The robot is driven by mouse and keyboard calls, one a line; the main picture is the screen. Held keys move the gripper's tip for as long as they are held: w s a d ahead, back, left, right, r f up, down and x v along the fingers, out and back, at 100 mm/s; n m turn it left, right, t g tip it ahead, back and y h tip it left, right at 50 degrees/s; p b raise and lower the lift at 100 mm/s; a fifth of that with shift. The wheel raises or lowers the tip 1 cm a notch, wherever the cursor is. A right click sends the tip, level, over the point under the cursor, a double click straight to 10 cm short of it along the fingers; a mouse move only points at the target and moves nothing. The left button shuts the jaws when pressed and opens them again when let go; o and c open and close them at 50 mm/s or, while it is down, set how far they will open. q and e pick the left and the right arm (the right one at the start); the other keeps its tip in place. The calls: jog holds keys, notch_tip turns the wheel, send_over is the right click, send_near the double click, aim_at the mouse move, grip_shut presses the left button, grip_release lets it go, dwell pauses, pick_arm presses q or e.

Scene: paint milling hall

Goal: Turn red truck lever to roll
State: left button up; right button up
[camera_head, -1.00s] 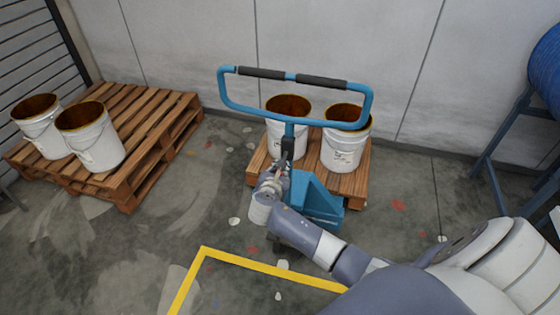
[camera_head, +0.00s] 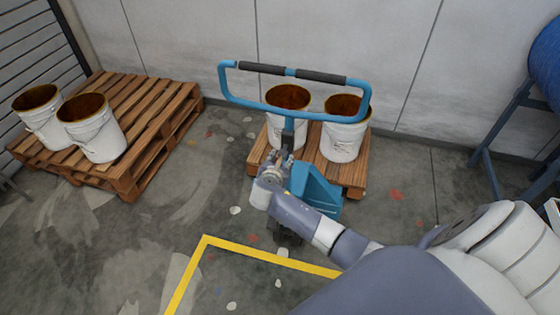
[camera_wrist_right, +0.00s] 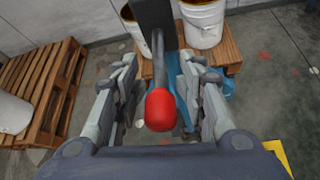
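The blue pallet truck (camera_head: 318,190) stands in the middle of the head view, with a looped handle (camera_head: 230,92) on top. Its lever ends in a red knob (camera_wrist_right: 160,110), seen in the right wrist view on a grey rod below a dark mount (camera_wrist_right: 153,18). My right gripper (camera_head: 283,160) is at the handle's post and hides the lever in the head view. In the right wrist view its fingers (camera_wrist_right: 160,72) are spread on both sides of the knob and rod, with gaps visible. My left gripper is not in view.
A wooden pallet (camera_head: 355,180) with two white buckets (camera_head: 343,140) sits behind the truck. Another pallet (camera_head: 165,125) with two buckets is at left. A blue drum on a stand (camera_head: 500,125) is at right. Yellow floor tape (camera_head: 265,252) runs in front.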

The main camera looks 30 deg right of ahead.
jog(key=v, duration=1.2)
jog(key=shift+f, duration=0.15)
jog(key=s+a+f+m+g+y+b, duration=0.15)
jog(key=s+f, duration=0.25)
jog(key=f, duration=0.7)
jog(key=s+a+f+m+g+y+b, duration=0.1)
jog(key=s+f+m+y, duration=0.3)
jog(key=f, duration=0.6)
jog(key=s+a+f+m+g+h+b, duration=0.15)
jog(key=s+f, duration=0.35)
jog(key=f, duration=0.6)
jog(key=s+f+m+g+y, duration=0.1)
jog(key=s+f+m, duration=0.4)
jog(key=s, duration=0.5)
jog(key=s+a+f+m+g+y+b, duration=0.1)
jog(key=s+f+m+y, duration=0.1)
jog(key=s+f+m, duration=0.3)
jog(key=s+a+f+m+g+y+b, duration=0.1)
jog(key=s+f+m+g, duration=0.1)
jog(key=s+f+m, duration=0.3)
jog(key=s+f, duration=0.4)
jog(key=s, duration=0.7)
jog(key=shift+f, duration=0.15)
jog(key=shift+s, duration=0.15)
